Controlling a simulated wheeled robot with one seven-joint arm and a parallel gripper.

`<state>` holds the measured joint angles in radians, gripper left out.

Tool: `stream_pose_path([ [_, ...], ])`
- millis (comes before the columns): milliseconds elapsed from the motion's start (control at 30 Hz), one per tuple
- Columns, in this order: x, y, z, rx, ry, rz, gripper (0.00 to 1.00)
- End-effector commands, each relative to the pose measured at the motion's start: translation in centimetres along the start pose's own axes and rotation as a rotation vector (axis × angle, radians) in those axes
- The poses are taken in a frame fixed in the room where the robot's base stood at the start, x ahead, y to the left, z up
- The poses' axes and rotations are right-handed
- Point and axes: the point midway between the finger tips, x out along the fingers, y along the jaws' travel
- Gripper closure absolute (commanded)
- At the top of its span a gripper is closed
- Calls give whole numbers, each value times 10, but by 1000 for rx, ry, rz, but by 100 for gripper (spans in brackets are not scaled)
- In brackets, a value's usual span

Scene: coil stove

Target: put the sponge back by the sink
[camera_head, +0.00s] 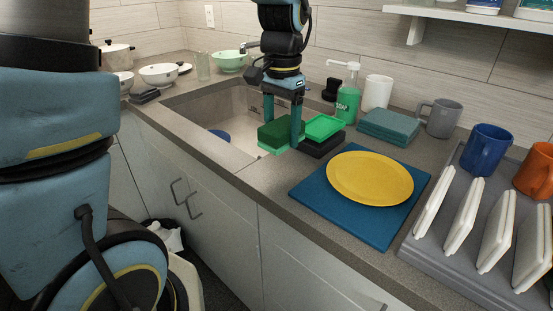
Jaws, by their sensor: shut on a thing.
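A sponge (273,134) with a dark green top and a lighter green lower layer is between the two fingers of my gripper (282,130). My gripper is shut on it at the right edge of the sink (190,112). Whether the sponge's underside touches the sink's edge I cannot tell. Just right of it, a bright green piece (324,126) that looks like another sponge lies on a black holder (322,146) on the counter.
A soap bottle (347,96), a white cup (377,93) and folded teal cloths (390,127) stand behind the holder. A yellow plate (370,178) on a blue mat (310,190) lies in front. A dish rack (430,250) is at right. A blue thing (219,134) is in the sink.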

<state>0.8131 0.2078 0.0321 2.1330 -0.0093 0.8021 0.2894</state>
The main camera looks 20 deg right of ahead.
Motion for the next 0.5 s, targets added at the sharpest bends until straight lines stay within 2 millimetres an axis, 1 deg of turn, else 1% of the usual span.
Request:
stream_pose_path([
  [33, 9, 0, 0, 0, -5, 1, 80],
  [100, 19, 0, 1, 0, -4, 1, 80],
  [267, 34, 0, 0, 0, -2, 0, 80],
  [400, 54, 0, 1, 0, -5, 2, 80],
  [500, 65, 0, 0, -1, -2, 1, 80],
])
